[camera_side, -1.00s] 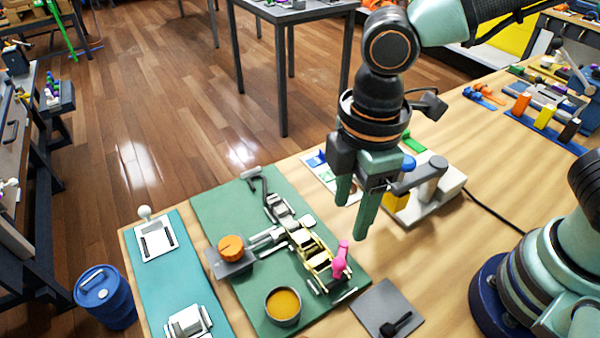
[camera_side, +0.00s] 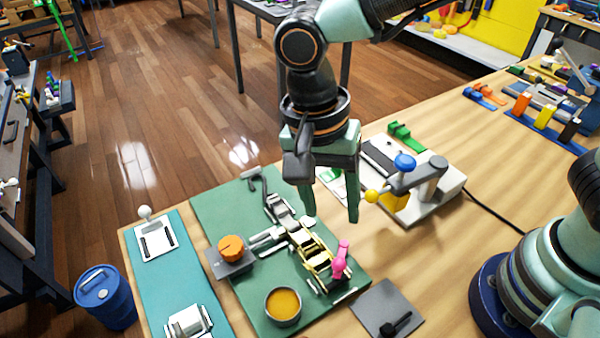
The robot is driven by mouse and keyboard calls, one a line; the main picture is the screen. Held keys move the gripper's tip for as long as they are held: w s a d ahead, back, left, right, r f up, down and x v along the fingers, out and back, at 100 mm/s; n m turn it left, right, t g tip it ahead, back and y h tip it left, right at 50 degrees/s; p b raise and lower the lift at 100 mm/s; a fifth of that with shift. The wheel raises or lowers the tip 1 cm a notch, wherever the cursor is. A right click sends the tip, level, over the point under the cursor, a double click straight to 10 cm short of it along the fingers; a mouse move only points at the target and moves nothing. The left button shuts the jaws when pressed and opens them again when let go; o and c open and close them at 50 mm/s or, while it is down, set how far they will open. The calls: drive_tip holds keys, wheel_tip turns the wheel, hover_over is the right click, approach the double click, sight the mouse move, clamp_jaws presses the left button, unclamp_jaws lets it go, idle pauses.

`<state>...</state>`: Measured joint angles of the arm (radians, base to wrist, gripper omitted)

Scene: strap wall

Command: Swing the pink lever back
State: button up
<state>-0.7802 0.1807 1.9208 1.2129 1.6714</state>
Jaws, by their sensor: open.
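The pink lever (camera_side: 341,261) stands up at the near right end of a brass-coloured strap mechanism (camera_side: 313,250) on the green board (camera_side: 222,207). My gripper (camera_side: 332,218) points down, open and empty, with its two green fingers apart. In the picture its fingertips are above the lever, near the board's far right edge. I see no contact between them and the lever. How high the fingertips are above the board is hard to tell.
An orange knob (camera_side: 231,248) and a cup of orange-yellow stuff (camera_side: 283,305) are on the board. A fixture with a blue knob and yellow ball (camera_side: 432,190) stands right of my gripper. A grey plate with a black switch (camera_side: 388,310) lies at the front.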

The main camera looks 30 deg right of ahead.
sight(338, 260)
drive_tip(key=shift+m, duration=0.9)
drive_tip(key=f, duration=0.4)
drive_tip(key=s+f, duration=0.1)
drive_tip(key=f, duration=0.3)
drive_tip(key=s+d+f, duration=0.1)
drive_tip(key=f, duration=0.3)
clamp_jaws()
